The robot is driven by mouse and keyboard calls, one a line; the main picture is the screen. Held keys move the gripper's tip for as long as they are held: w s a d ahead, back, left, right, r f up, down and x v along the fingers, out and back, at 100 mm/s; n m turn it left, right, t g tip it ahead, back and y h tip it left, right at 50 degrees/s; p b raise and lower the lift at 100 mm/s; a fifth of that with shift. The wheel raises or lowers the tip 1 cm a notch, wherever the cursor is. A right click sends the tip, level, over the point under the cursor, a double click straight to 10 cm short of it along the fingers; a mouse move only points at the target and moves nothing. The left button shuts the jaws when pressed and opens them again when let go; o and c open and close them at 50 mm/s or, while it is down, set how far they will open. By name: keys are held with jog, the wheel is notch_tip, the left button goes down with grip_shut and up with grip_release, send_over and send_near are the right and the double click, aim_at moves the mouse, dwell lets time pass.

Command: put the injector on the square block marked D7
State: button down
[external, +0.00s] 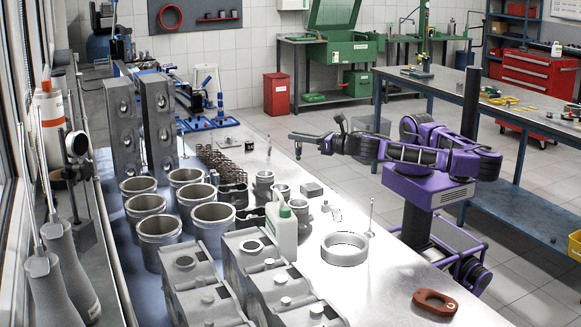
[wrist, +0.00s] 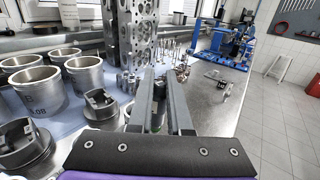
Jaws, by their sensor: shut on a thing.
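My gripper (external: 300,138) is held out over the far half of the bench, left of my purple arm. It is shut on a small, slim dark part, apparently the injector (external: 298,153), which hangs down above the bench top. In the wrist view my gripper (wrist: 163,82) has the dark injector (wrist: 158,117) between its two grey fingers, partly hidden by them. A small grey square block (external: 312,189) lies on the bench, nearer the camera than my gripper. Another small square piece (external: 228,146) lies farther back. No D7 mark is readable on either.
Several metal cylinder liners (external: 160,240), a white bottle (external: 283,232), a metal ring (external: 344,248) and engine housings crowd the near bench. Tall grey perforated blocks (external: 160,125) stand at the left.

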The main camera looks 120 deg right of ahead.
jog(key=s+a+m+g, duration=0.1)
jog(key=s+a, duration=0.1)
jog(key=s, duration=0.2)
jog(key=b, duration=0.2)
send_over(312, 187)
notch_tip(312, 187, down, 4)
jog(key=shift+h, duration=0.4)
jog(key=shift+s+d+f+b, duration=0.1)
jog(key=shift+f+b, duration=0.05)
jog(key=shift+f, duration=1.1)
jog(key=shift+d+f+b, duration=0.1)
jog(key=shift+f+b, duration=0.05)
jog(key=shift+f, duration=1.1)
jog(key=shift+f, duration=0.1)
jog(key=c, duration=0.8)
grip_release()
jog(key=shift+c, duration=0.2)
